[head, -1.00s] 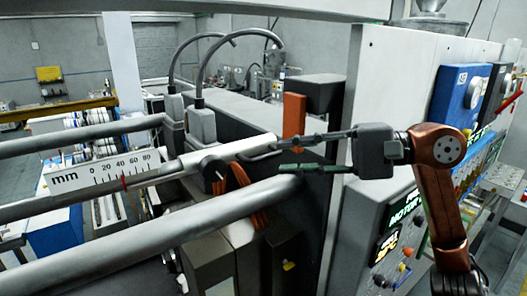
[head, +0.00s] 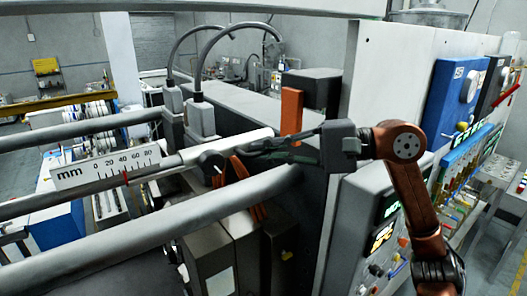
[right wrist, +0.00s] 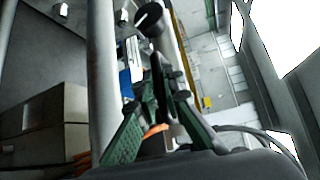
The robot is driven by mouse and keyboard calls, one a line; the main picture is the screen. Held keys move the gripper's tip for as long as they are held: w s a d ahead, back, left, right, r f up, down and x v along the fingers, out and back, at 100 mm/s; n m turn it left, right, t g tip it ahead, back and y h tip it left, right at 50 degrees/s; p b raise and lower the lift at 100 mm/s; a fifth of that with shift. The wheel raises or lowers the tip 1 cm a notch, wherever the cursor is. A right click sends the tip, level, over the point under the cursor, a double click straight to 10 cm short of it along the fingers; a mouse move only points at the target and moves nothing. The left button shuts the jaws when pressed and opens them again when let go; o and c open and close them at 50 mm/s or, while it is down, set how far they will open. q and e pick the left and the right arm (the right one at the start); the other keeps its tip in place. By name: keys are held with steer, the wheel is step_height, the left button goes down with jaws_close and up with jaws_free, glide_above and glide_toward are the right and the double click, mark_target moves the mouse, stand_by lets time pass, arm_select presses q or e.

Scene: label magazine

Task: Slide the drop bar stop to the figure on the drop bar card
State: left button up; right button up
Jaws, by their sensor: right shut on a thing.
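The drop bar stop (head: 211,162) is a dark block with a round black knob on a bar beside the white mm scale (head: 105,168). A red pointer (head: 126,179) stands near the 40 mark. My right gripper (head: 247,150) is at the right of the knob, fingers along the bar, shut on the stop's dark end. In the right wrist view the black knob (right wrist: 149,19) lies just beyond the green-padded fingers (right wrist: 163,90), with a dark piece between them. The fingertips' exact contact is partly hidden. I cannot make out the drop bar card. My left gripper is out of view.
Thick grey rails (head: 150,225) run above and below the bar. An orange upright (head: 291,112) and grey housings with cables stand close behind the gripper. A control panel (head: 375,235) with displays and knobs is at the right.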

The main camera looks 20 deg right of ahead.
jaws_close()
steer(key=o, duration=0.6)
jaws_free()
